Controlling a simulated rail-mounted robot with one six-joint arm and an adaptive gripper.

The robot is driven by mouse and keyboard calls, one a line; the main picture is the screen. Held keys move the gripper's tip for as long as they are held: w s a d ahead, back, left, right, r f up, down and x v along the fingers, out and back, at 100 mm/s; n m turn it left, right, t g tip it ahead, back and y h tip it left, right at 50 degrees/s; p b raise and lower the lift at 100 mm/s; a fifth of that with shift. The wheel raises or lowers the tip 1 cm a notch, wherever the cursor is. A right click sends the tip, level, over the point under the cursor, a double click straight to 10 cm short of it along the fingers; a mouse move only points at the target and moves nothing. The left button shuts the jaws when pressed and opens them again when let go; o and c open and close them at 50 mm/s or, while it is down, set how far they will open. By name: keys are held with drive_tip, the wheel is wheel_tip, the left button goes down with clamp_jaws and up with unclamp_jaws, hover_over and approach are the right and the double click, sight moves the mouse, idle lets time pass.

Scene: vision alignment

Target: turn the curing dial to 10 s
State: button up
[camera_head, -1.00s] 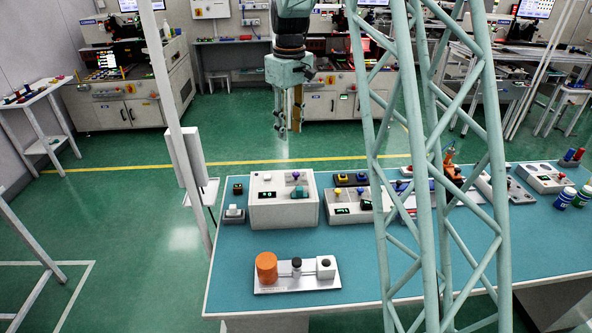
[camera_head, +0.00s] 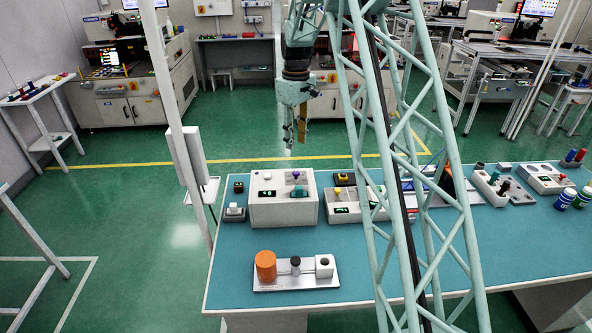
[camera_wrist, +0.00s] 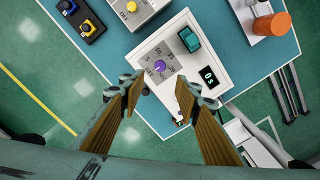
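A purple dial (camera_head: 295,174) stands on top of a white box (camera_head: 283,215) near the table's left end. In the wrist view, the purple dial (camera_wrist: 159,66) sits on a grey plate with numbers around it; I cannot read which one it points to. A teal switch (camera_wrist: 188,39) and a small lit display (camera_wrist: 209,76) are on the same box. My gripper (camera_head: 295,134) hangs above and behind the box, pointing down. In the wrist view, the two fingers (camera_wrist: 160,93) are wide apart, with nothing between them. The gripper is apart from the dial.
A second white box with a yellow knob (camera_wrist: 131,6) stands beside the first. A board with an orange cylinder (camera_head: 266,265) lies in front. My lattice structure hides part of the table (camera_head: 225,290).

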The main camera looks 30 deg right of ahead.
sight(296, 172)
drive_tip(key=shift+f, duration=0.2)
drive_tip(key=shift+f, duration=6.7)
drive_tip(key=c, duration=0.8)
